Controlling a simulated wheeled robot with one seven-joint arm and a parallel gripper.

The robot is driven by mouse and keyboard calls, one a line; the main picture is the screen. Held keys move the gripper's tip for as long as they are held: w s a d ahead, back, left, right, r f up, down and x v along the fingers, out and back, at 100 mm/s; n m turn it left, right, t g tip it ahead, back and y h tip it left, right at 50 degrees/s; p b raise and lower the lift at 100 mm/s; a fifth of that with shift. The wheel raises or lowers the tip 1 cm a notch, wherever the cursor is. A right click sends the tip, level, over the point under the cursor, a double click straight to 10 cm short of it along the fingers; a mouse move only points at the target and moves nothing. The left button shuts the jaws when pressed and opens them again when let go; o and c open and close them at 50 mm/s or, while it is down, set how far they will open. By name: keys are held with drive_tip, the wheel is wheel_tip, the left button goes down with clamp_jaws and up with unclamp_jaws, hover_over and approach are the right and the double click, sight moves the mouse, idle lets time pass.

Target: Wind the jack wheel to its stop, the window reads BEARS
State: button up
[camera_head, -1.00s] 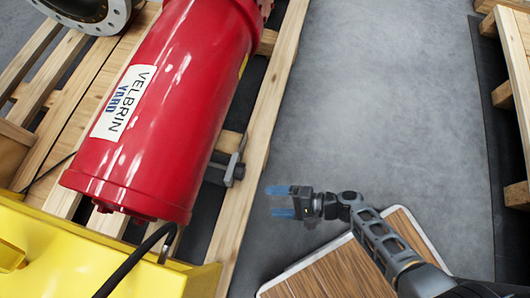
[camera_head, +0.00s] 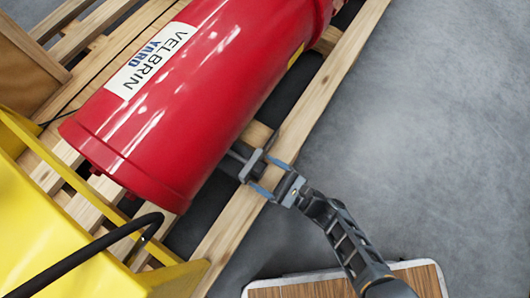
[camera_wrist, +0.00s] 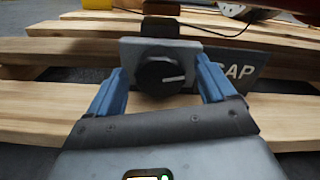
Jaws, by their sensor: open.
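The jack wheel (camera_wrist: 158,77) is a dark round knob with a white pointer line, set on a grey plate (camera_wrist: 130,50). To its right a dark plate (camera_wrist: 243,72) shows white letters ending in "AP"; the first letter is partly behind my finger. In the wrist view my gripper (camera_wrist: 160,70) is open, its blue fingers on either side of the wheel. Whether they touch it, I cannot tell. In the head view my gripper (camera_head: 268,176) is at the grey jack bracket (camera_head: 251,164), beside the red cylinder (camera_head: 200,95).
The red cylinder lies over a wooden pallet (camera_head: 335,78). A yellow frame (camera_head: 45,230) and a black hose (camera_head: 85,262) are at lower left. A wood-topped surface (camera_head: 300,288) is at the bottom. Grey floor (camera_head: 440,140) on the right is clear.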

drive_tip(key=shift+w+a, duration=0.15)
drive_tip(key=shift+a, duration=0.15)
drive_tip(key=shift+c, duration=0.5)
drive_tip(key=c, duration=1)
drive_tip(key=shift+o, duration=0.2)
drive_tip(key=shift+m, duration=0.4)
drive_tip(key=m, duration=0.2)
drive_tip(key=shift+w+m, duration=0.1)
drive_tip(key=shift+m, duration=0.3)
drive_tip(key=m, duration=0.3)
drive_tip(key=shift+d+m+p, duration=0.1)
drive_tip(key=shift+m+p, duration=0.25)
drive_tip(key=shift+m, duration=0.05)
drive_tip(key=m, duration=0.6)
drive_tip(key=shift+w+d+f+p, duration=0.1)
drive_tip(key=shift+w+p, duration=0.05)
drive_tip(key=shift+p, duration=0.15)
drive_tip(key=shift+m, duration=0.4)
